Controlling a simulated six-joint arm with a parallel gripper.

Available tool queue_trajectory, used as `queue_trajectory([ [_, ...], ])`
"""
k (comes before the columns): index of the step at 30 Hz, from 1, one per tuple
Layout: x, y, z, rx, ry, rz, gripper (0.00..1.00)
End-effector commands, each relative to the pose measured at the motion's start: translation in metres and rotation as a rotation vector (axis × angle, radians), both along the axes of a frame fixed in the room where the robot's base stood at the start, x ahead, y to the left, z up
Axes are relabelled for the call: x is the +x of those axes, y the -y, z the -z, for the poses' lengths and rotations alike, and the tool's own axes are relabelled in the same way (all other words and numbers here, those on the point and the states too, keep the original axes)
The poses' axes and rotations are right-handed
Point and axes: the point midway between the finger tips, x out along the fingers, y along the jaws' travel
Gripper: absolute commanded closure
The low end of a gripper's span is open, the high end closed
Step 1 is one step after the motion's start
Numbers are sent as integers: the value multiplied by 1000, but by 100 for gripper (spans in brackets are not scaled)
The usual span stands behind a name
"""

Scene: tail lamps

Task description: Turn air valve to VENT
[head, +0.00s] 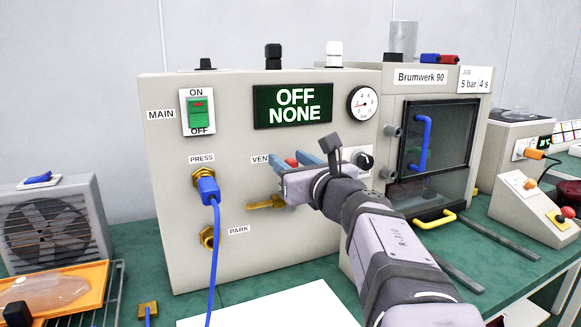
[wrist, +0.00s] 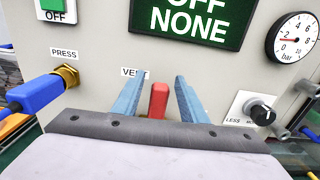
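The air valve's red handle (wrist: 158,100) stands upright in the wrist view, between my gripper's two blue fingers. Its red top (head: 292,162) also shows in the head view. A brass valve part (head: 265,203) sticks out to the left below it. My gripper (wrist: 157,92) is open around the handle, with a visible gap on each side. It also shows in the head view (head: 300,156), in front of the panel. The VENT label (wrist: 134,72) is just left of the handle. My gripper hides the lower handle and part of the valve.
The panel display (head: 293,105) reads OFF NONE. A blue hose plug (head: 208,189) sits in the PRESS port, left of the valve. The PARK port (head: 207,238) is empty. A black knob (wrist: 262,112) is to the right. The gauge (head: 363,103) is above right.

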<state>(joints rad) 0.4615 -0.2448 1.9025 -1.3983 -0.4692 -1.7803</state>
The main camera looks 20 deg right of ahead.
Motion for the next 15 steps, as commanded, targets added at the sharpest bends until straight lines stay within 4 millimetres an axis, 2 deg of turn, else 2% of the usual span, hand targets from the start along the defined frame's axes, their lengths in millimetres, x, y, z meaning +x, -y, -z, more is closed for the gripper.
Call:
queue_trajectory([
  [1,0,0,-15,-3,2,0,61],
  [6,0,0,-43,-2,2,0,61],
  [10,0,0,-58,-3,1,0,61],
  [15,0,0,-69,-2,1,0,61],
])
